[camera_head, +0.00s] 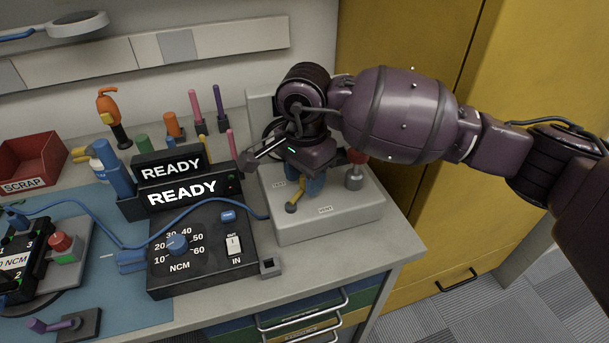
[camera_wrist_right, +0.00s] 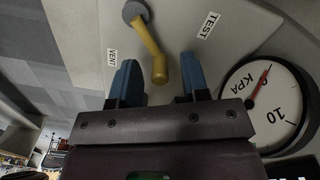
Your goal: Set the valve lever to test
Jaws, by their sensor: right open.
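The valve lever (camera_wrist_right: 150,38) is a yellow handle on a grey round pivot. It also shows in the head view (camera_head: 296,200), partly hidden by my right gripper. In the wrist view it lies between the VENT label (camera_wrist_right: 112,57) on the left and the TEST label (camera_wrist_right: 207,25) on the right, pointing at neither squarely. My right gripper (camera_wrist_right: 159,62) is open, its blue fingers on either side of the lever's free end, with gaps on both sides. It also shows in the head view (camera_head: 306,186) above the grey valve box (camera_head: 330,225). My left gripper is out of view.
A round KPA gauge (camera_wrist_right: 268,100) is close to the right finger, its red needle near 0. A red knob (camera_head: 357,157) stands on the box behind my wrist. The NCM dial unit (camera_head: 200,265) and READY displays (camera_head: 182,191) stand to the left. A yellow cabinet (camera_head: 430,215) is at the right.

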